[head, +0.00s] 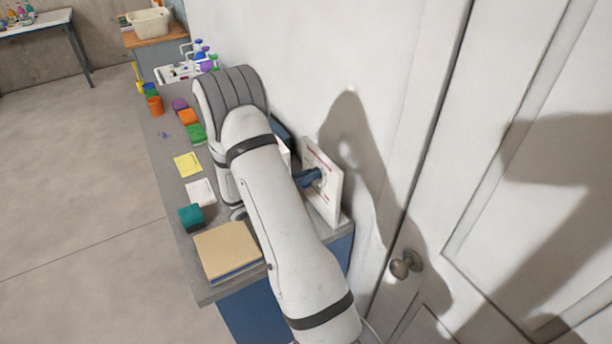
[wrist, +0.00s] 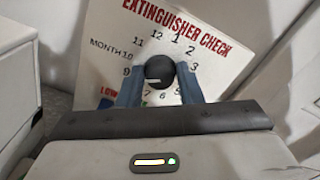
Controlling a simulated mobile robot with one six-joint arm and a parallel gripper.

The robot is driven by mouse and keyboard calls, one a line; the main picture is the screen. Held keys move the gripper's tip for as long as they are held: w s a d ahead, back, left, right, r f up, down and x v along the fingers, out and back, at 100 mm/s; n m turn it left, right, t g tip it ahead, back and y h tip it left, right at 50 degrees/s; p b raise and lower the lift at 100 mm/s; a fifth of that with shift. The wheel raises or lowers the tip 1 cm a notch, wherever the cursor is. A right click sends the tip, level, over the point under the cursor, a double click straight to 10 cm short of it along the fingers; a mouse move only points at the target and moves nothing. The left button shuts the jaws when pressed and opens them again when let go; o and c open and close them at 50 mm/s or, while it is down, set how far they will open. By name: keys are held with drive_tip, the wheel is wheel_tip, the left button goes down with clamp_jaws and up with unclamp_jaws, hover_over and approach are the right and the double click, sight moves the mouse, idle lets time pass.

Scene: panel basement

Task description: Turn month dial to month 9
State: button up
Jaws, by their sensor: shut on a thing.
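The white "Extinguisher check" panel (wrist: 208,42) stands upright in the wrist view, with month numbers in a ring. It also shows on the bench in the head view (head: 327,202), facing left. The dark round month dial (wrist: 159,70) is in the middle of the ring. A short pale mark shows low on its face, left of centre; I cannot tell exactly which number it points at. My gripper (wrist: 160,84) is shut on the dial, one blue finger on each side. The fingers and wrist hide some lower numbers. The 9 shows just left of the left finger.
The panel stands at the near end of a grey bench (head: 172,215), close to the wall. A tan book (head: 227,250), a teal block (head: 191,216) and coloured pads lie along the bench. A door with a knob (head: 405,264) is at right. The floor at left is clear.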

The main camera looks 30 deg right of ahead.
drive_tip(key=shift+d+r, duration=0.1)
drive_tip(key=o, duration=1)
drive_tip(key=shift+c, duration=0.2)
drive_tip(key=a+b, duration=0.2)
drive_tip(key=a, duration=0.5)
drive_tip(key=shift+w+a, duration=0.25)
drive_tip(key=shift+a, duration=0.15)
